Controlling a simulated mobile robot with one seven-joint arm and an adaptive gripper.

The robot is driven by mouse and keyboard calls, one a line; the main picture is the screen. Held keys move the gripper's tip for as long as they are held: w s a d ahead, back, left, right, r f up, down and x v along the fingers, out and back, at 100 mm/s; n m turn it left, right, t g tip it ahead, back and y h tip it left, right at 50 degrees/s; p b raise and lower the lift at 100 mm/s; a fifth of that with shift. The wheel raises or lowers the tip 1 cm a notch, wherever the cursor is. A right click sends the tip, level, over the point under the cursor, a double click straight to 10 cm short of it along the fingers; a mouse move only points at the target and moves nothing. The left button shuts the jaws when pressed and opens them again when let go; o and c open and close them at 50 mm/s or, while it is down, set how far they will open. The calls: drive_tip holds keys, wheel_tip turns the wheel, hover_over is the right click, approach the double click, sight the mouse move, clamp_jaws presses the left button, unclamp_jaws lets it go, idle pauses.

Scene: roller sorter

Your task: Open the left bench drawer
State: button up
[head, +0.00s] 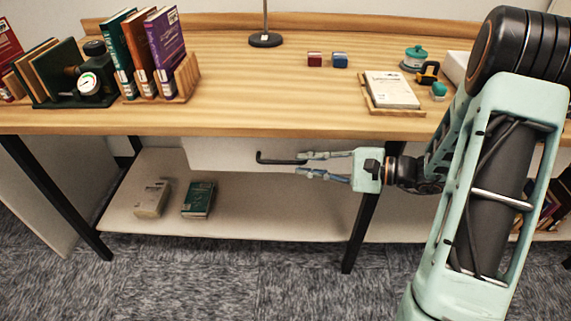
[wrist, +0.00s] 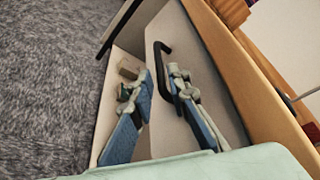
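The left bench drawer (head: 225,156) shows as a plain white front under the wooden bench top; it also shows in the wrist view (wrist: 205,85). It looks shut. Its black bar handle (head: 277,160) sticks out from the front, and shows in the wrist view (wrist: 160,66). My gripper (head: 300,163) points left at the right end of the handle. Its two fingers are apart and nothing is gripped. In the wrist view the handle's near part lies between the fingertips (wrist: 160,78), close to the right finger; I cannot tell whether they touch.
Below, a white shelf (head: 262,222) holds a pale book (head: 152,198) and a green book (head: 198,200). A black bench leg (head: 359,232) stands below my gripper. On the bench top (head: 230,70) are books, small blocks (head: 314,59) and a tray with a white book (head: 391,90).

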sight(289, 163)
drive_tip(key=b+x, duration=0.1)
drive_tip(key=x, duration=0.5)
drive_tip(key=shift+a+f, duration=0.1)
drive_tip(key=shift+a, duration=0.1)
clamp_jaws()
